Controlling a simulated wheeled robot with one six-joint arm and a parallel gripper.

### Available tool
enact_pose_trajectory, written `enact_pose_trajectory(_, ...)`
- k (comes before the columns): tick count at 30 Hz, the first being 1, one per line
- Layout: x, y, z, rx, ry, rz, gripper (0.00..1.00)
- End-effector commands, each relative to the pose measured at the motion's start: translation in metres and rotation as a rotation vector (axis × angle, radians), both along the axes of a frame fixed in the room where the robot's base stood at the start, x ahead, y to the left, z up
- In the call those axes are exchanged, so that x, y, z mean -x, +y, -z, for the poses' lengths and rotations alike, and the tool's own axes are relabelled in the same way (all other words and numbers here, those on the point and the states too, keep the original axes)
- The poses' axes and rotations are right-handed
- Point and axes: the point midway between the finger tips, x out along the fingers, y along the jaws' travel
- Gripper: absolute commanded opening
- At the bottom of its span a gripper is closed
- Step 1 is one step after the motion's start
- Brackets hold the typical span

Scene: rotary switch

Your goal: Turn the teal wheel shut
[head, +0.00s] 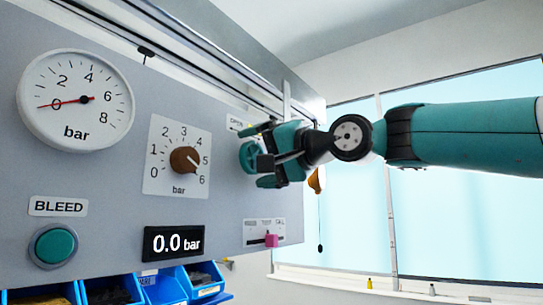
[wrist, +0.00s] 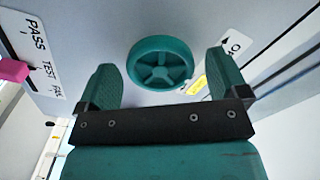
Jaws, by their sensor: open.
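The teal wheel (wrist: 160,62) is a spoked handwheel on the grey panel. In the wrist view it lies ahead of my gripper (wrist: 168,78), roughly between the two open teal fingers, with nothing held. In the head view the wheel (head: 250,156) is partly covered by my gripper (head: 264,154), which comes in from the right. I cannot tell whether the fingers touch the rim. A label beside the wheel reads "OPEN" (head: 236,125) and is partly hidden.
The panel (head: 110,185) also carries a round gauge (head: 75,100) near 0, a brown knob (head: 186,160) pointing near 5, a green BLEED button (head: 53,246), a 0.0 bar display (head: 174,243) and a pink slider (head: 271,240). Blue bins (head: 205,281) sit below.

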Motion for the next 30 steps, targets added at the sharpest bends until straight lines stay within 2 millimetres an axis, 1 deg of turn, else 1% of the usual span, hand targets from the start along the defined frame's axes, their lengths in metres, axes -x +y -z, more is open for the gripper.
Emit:
enact_pose_trajectory(5, 0.002, -0.004, 0.001, -0.001, -0.002, 0.002, 0.92)
enact_pose_trajectory(8, 0.009, -0.014, 0.002, -0.001, -0.004, 0.003, 0.92)
enact_pose_trajectory(11, 0.022, -0.030, 0.004, -0.001, -0.005, 0.006, 0.92)
enact_pose_trajectory(21, 0.075, -0.100, 0.004, 0.001, -0.004, 0.010, 0.92)
enact_pose_trajectory(25, 0.091, -0.119, 0.003, 0.001, -0.002, 0.007, 0.92)
enact_pose_trajectory(30, 0.103, -0.133, 0.001, 0.001, -0.001, 0.004, 0.92)
